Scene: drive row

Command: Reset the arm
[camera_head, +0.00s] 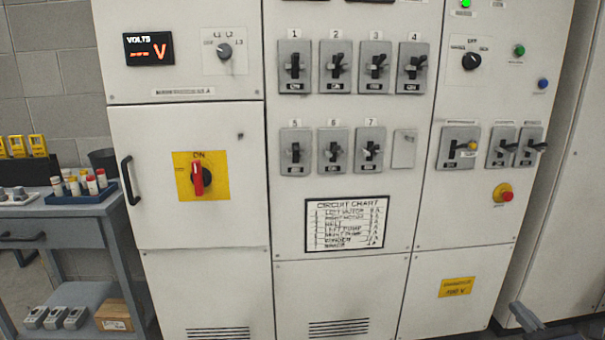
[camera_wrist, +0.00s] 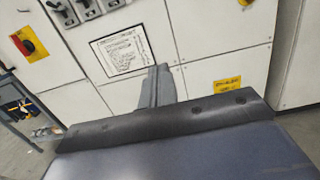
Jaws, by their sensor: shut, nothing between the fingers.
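My gripper (camera_wrist: 157,76) shows in the wrist view as two grey fingers pressed together, pointing toward the cabinet. It is shut and empty, with nothing touching its tips. A grey part of my arm shows at the bottom right edge of the head view, in front of the cabinet's lower right side; the rest of the arm is out of that view. The cabinet (camera_head: 200,290) stands in front of me, with numbered breaker switches (camera_head: 335,67) in two rows. A red rotary handle (camera_head: 198,178) on a yellow plate is upright under the ON label.
A grey cart (camera_head: 60,240) stands at the left with a blue tray (camera_head: 85,196) of coloured fuses, a cardboard box (camera_head: 113,315) and spare grey switches (camera_head: 54,318). A circuit chart (camera_head: 346,224) is on the cabinet. A red button (camera_head: 506,196) sits at the right.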

